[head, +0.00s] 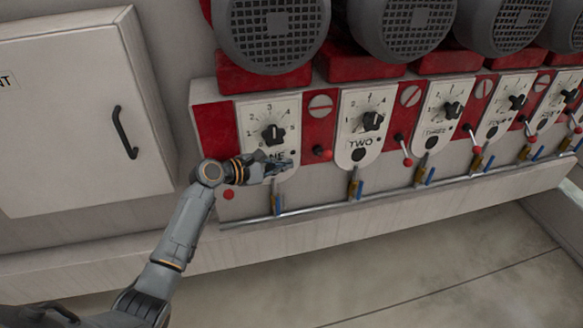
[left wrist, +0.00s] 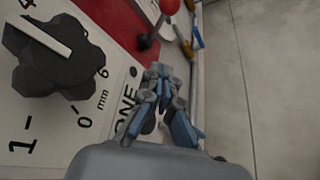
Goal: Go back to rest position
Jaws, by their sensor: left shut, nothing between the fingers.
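My left gripper (head: 280,167) is in front of the lower part of the dial plate marked ONE (head: 254,115) in the head view. It is shut and empty, just below the black knob (head: 273,135). In the left wrist view the gripper (left wrist: 165,105) points along the panel, with the black knob (left wrist: 55,50) of plate ONE large at the left. The gripper covers part of the lettering ONE. I cannot tell whether it touches the panel. My right gripper is in neither view.
A red-tipped lever (head: 322,153) stands right of the gripper. A rail (head: 330,208) with blue-handled valves runs below the plates. Grey motors (head: 275,30) project above. A white cabinet (head: 70,120) with a black handle is at the left. The floor (head: 450,270) in front is clear.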

